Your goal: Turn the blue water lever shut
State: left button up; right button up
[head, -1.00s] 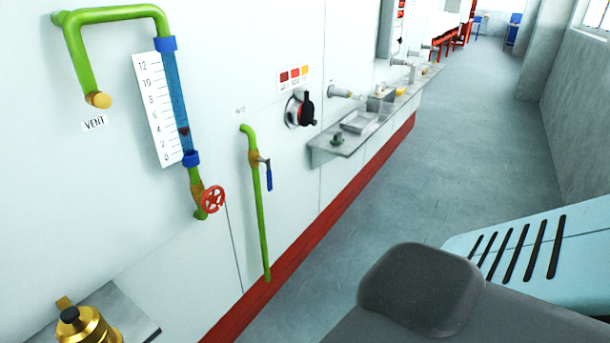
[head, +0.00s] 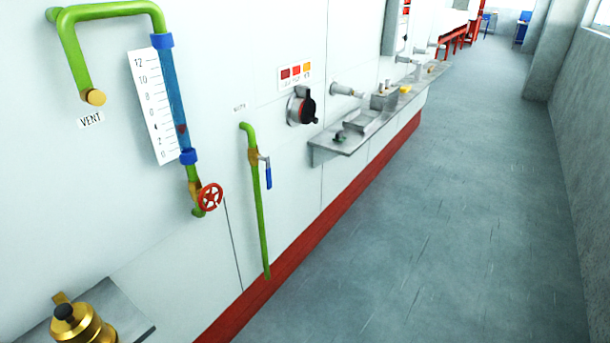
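The blue water lever (head: 268,177) sits on a brass valve on a thin green pipe (head: 260,225) that runs down the white wall panel. The lever hangs down, roughly in line with the pipe and just right of it. A small label above the pipe is too small to read with certainty. Neither of my grippers shows in the head view.
Left of the lever are a red handwheel (head: 209,197) and a blue sight tube (head: 173,98) with a scale. A brass fitting (head: 80,322) stands on a grey shelf at lower left. A metal shelf (head: 345,138) juts from the wall at right. The grey floor (head: 450,230) is clear.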

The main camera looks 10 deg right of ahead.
aim_at(268, 169)
jog(key=i+l+u, duration=0.1)
jog(key=u, duration=0.25)
jog(key=i+l+u, duration=0.1)
jog(key=l+u, duration=0.2)
jog(key=i+l+u, duration=0.15)
jog(key=l, duration=0.3)
jog(key=i+l+u, duration=0.15)
jog(key=l, duration=0.25)
jog(key=i+l, duration=0.15)
jog(key=l, duration=0.45)
jog(key=i+l+u, duration=0.1)
jog(key=l, duration=0.45)
jog(key=i+l, duration=0.1)
jog(key=l, duration=0.5)
jog(key=i+l, duration=0.1)
jog(key=l, duration=0.5)
jog(key=i+l+u, duration=0.1)
jog(key=l, duration=0.5)
